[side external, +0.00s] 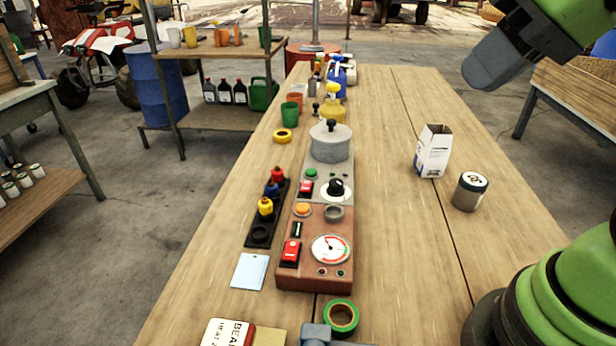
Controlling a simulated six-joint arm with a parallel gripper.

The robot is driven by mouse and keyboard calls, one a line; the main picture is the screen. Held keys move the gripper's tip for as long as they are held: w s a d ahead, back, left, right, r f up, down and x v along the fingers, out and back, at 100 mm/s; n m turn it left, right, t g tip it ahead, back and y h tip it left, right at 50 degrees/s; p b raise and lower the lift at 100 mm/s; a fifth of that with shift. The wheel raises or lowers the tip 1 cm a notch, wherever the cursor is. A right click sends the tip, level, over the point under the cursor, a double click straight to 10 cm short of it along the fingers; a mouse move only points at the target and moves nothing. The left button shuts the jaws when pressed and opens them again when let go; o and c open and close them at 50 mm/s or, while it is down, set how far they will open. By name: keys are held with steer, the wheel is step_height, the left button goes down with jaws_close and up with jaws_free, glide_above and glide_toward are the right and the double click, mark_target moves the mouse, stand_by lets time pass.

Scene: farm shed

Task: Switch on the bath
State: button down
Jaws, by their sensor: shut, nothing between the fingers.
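A grey control unit (318,185) stands mid-table with a round, lidded grey vessel (331,143) at its back, which looks like the bath. Its front has a green button (311,174), a red rocker switch (306,188) and a black knob (336,188). I cannot tell the rocker's position. A brown unit (313,277) adjoins it in front, with an orange button (302,209), a red rocker (291,252) and a dial gauge (331,249). My gripper (488,68) shows at top right as a grey end, shut and empty, high above and right of both units.
A black strip (260,234) with coloured knobs and a pale blue card (250,271) lie left of the units. Green tape (341,318) lies in front. Cups and bottles stand behind. The table's right side is mostly clear.

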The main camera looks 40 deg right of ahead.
steer(key=w+n+g, duration=0.1)
steer(key=w+n, duration=0.2)
steer(key=w, duration=0.5)
steer(key=n+g, duration=0.4)
steer(key=n, duration=0.5)
glide_above(304, 188)
steer(key=s+d, duration=0.2)
steer(key=d, duration=0.2)
steer(key=s+d+f+x, duration=0.1)
steer(key=s+d+x, duration=0.15)
steer(key=x, duration=1.05)
steer(key=shift+w+y, duration=0.4)
steer(key=shift+w, duration=0.3)
steer(key=shift+a+f, duration=0.1)
steer(key=x, duration=1.2)
steer(key=shift+s+f, duration=0.15)
steer(key=shift+f, duration=0.8)
